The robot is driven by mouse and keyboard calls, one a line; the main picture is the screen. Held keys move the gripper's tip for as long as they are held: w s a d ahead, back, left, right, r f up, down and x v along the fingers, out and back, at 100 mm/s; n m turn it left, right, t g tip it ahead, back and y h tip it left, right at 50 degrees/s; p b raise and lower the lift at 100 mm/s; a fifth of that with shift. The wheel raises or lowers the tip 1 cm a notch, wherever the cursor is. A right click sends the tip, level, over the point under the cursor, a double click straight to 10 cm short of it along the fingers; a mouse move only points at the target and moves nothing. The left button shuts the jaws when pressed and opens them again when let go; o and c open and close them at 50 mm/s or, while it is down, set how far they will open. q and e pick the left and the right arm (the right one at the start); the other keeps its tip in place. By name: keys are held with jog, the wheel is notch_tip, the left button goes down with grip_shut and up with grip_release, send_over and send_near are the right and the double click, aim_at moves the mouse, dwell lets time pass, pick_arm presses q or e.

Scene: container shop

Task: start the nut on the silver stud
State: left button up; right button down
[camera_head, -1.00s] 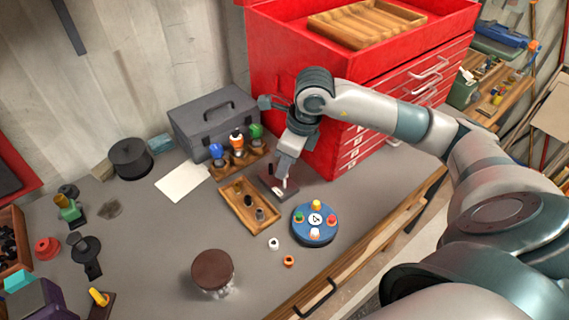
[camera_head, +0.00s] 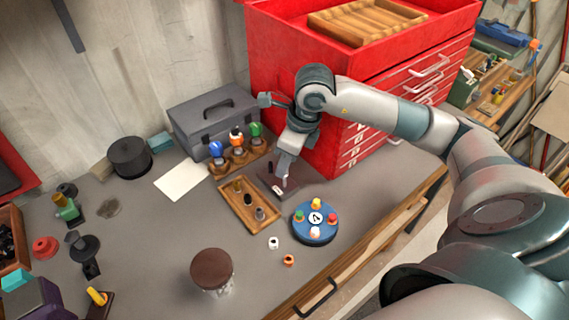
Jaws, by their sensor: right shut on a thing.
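My right gripper (camera_head: 284,182) points down at a small dark plate (camera_head: 266,184) behind the round blue base. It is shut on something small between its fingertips. The fingers hide most of it, so I cannot tell its shape or whether it touches a stud. A short black post (camera_head: 270,165) stands on the plate just left of the fingers. I cannot make out the silver stud, as the gripper covers that part of the plate. A white nut-like ring (camera_head: 273,242) and an orange one (camera_head: 288,260) lie on the bench in front. My left gripper is not in view.
A wooden tray (camera_head: 244,215) with small posts lies left of the plate, and the blue base (camera_head: 315,236) with coloured knobs stands at its right. A red tool chest (camera_head: 335,140) rises behind. A brown-lidded jar (camera_head: 212,272) stands in front, with bare bench around it.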

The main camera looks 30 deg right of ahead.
jog(key=shift+b, duration=0.75)
dwell(1.7)
jog(key=shift+s+d+b+x, duration=0.1)
jog(key=shift+s+b+x, duration=0.05)
jog(key=shift+b+x, duration=0.6)
jog(key=shift+s+d+b+x, duration=0.1)
jog(key=shift+s+b+x, duration=0.05)
jog(key=shift+b+x, duration=0.6)
jog(key=shift+s+d+b+x, duration=0.1)
jog(key=shift+b+x, duration=0.6)
jog(key=shift+b, duration=0.1)
dwell(0.7)
jog(key=shift+f, duration=0.1)
jog(key=m+h, duration=0.1)
jog(key=m, duration=0.3)
jog(key=shift+t, duration=0.3)
jog(key=m+h, duration=0.1)
jog(key=m, duration=0.4)
jog(key=c, duration=1.7)
grip_release()
jog(key=shift+o, duration=0.2)
jog(key=p+v, duration=0.4)
jog(key=v, duration=0.3)
